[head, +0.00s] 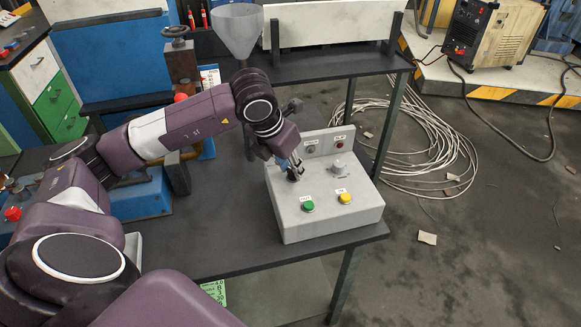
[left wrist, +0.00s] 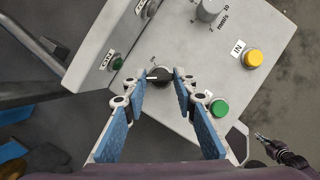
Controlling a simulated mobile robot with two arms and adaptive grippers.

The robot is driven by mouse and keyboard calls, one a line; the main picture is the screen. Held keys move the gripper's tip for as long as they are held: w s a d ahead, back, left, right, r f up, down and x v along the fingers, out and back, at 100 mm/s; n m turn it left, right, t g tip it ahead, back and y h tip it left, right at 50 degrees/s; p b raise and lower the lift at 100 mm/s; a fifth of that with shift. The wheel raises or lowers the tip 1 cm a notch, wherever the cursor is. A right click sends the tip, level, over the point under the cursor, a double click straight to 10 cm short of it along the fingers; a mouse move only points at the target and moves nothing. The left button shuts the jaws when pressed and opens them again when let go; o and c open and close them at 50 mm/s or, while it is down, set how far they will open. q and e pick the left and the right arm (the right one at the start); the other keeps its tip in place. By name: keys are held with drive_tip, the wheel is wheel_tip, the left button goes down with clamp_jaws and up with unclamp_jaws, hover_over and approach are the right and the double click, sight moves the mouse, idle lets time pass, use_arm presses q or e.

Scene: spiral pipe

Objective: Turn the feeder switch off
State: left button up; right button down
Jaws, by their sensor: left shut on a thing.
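A grey control box (head: 330,222) stands on the dark table. Its black rotary switch (left wrist: 160,75) has a white mark pointing left in the left wrist view. My left gripper (head: 292,172) reaches down to the box, its blue fingers (left wrist: 161,76) shut on the switch from both sides. In the head view the fingers mostly hide the switch.
A green button (head: 308,206), a yellow button (head: 345,198) and a grey dial (head: 339,166) sit close to the switch. A metal funnel (head: 237,28) stands behind. Coiled cable (head: 430,150) lies on the floor to the right.

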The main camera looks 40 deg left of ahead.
use_arm(q)
drive_tip(key=shift+w, duration=0.1)
drive_tip(key=o, duration=1.1)
drive_tip(key=v, duration=1.2)
drive_tip(key=shift+r, duration=0.1)
